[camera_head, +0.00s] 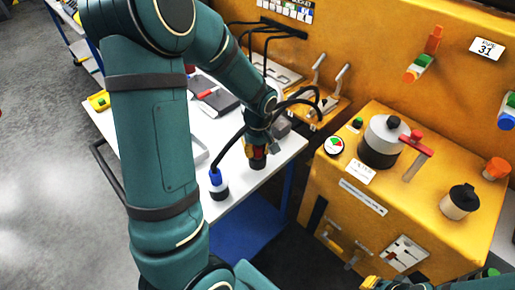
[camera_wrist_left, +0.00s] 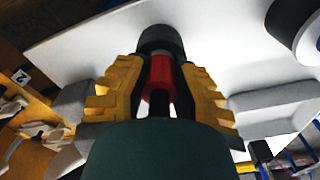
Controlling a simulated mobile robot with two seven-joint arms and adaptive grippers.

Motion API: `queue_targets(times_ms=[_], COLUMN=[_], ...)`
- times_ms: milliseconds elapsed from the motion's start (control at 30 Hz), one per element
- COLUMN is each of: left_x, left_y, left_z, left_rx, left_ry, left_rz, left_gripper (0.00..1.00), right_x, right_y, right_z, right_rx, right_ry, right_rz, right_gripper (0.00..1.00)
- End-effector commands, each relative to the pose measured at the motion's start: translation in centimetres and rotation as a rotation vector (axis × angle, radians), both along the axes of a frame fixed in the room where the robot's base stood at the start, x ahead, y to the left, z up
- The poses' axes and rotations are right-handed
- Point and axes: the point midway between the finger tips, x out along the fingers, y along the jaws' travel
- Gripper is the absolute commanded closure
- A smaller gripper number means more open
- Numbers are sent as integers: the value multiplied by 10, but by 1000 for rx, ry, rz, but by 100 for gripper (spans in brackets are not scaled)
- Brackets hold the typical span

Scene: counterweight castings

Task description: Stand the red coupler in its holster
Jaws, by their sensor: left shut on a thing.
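My left gripper (camera_head: 257,147) is shut on the red coupler (camera_head: 258,153), low over the front right corner of the white table. In the left wrist view the yellow-padded fingers sit on either side of the red coupler (camera_wrist_left: 160,75). A black round part (camera_wrist_left: 160,40) is at the coupler's far end; I cannot tell if it is the coupler's nose or a holster. A blue coupler (camera_head: 215,177) stands upright in a black and white base to the left. My right gripper (camera_head: 372,284) barely shows at the bottom edge.
The white table (camera_head: 232,203) holds a dark notebook (camera_head: 215,95) farther back. Black cables run from the orange wall to the couplers. An orange machine (camera_head: 330,180) with knobs and a red-handled lever (camera_head: 415,150) stands right of the table, across a gap.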

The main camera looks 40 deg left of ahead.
Motion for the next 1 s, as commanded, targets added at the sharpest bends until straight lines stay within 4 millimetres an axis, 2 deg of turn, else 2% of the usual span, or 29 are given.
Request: queue_targets(times_ms=[400, 433, 500, 833, 1000], left_x=[0, 0, 0, 0, 1], left_y=[0, 0, 0, 0, -1], left_z=[-10, -10, -9, -8, 10], left_rx=[0, 0, 0, -1, 1], left_ry=[0, 0, 0, -1, -5], left_rz=[0, 0, 0, 0, 0], left_gripper=[100, 65, 47, 47, 47], right_x=[0, 0, 0, 0, 0], right_y=[0, 0, 0, 0, 0], right_z=[-9, -8, -8, -8, -8], right_rx=[0, 0, 0, 0, 0], right_ry=[0, 0, 0, 0, 0], right_rz=[0, 0, 0, 0, 0], right_gripper=[100, 100, 100, 100, 100])
